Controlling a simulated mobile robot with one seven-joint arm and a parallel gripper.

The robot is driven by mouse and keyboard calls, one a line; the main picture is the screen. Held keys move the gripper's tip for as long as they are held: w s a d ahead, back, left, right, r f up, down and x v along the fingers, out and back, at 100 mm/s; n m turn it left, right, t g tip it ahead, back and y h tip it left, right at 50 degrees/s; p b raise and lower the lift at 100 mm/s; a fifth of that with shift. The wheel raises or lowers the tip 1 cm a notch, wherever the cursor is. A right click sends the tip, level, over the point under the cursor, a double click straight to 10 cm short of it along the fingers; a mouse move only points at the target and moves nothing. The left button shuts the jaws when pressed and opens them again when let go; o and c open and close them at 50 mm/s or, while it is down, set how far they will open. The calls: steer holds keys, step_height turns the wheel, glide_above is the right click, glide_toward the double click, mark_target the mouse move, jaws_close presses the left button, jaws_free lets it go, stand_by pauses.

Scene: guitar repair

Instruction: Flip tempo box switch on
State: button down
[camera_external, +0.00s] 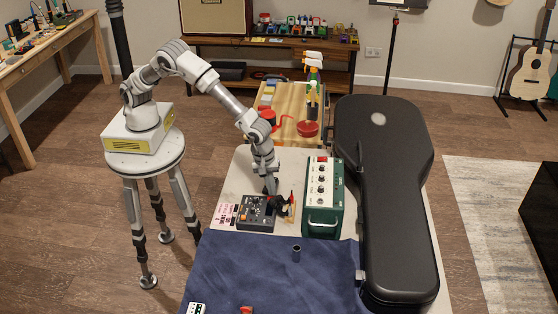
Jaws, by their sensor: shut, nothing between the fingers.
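Two boxes with controls stand on the table, and no readable label tells which is the tempo box. A dark grey box (256,213) with small knobs is on the left. A green box (337,199) with a white panel, a column of knobs, a red part at its far end and a handle at its near end is on the right. My gripper (284,208) points down between them, close to the dark box's right side. It is shut and holds nothing. Whether it touches either box, and the switch's position, are too small to tell.
A black guitar case (385,190) lies right of the green box. A dark blue cloth (270,268) covers the near table, with a small dark cylinder (296,253) on it. A pink printed card (224,215) lies left of the dark box. A wooden board (284,135) with tools is behind.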

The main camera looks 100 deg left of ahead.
steer(key=shift+w+f, duration=0.1)
steer(key=shift+f, duration=0.5)
